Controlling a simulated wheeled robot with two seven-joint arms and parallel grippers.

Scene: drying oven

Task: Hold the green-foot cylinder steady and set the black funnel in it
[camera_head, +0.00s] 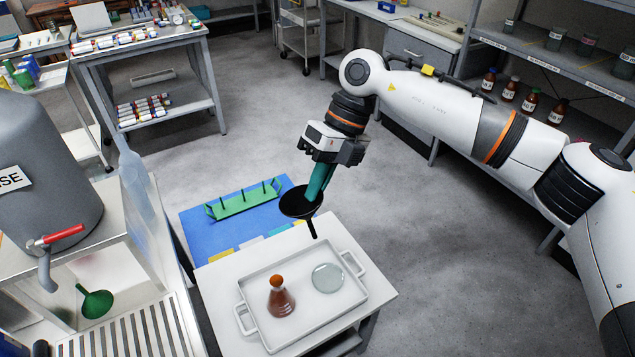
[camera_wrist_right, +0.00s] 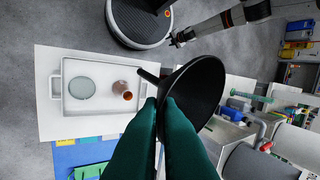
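My right gripper (camera_head: 318,185) has teal fingers shut on the rim of the black funnel (camera_head: 297,203), held above the tray's back edge. In the head view the funnel is tilted, its stem pointing down. In the right wrist view the teal fingers (camera_wrist_right: 167,105) meet the funnel's wide cone (camera_wrist_right: 198,90). My left gripper is outside the head view; the dark end of my left arm (camera_wrist_right: 180,38) shows small in the right wrist view, its fingers too small to judge. I cannot make out a cylinder with a green foot.
A white tray (camera_head: 248,315) holds an orange-stoppered flask (camera_head: 281,300) and a glass dish (camera_head: 327,278). Behind it lie a blue mat (camera_head: 200,232) and green rack (camera_head: 243,203). At left are a grey tank (camera_head: 45,150) with a red-handled tap and a green funnel-like piece (camera_head: 95,303).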

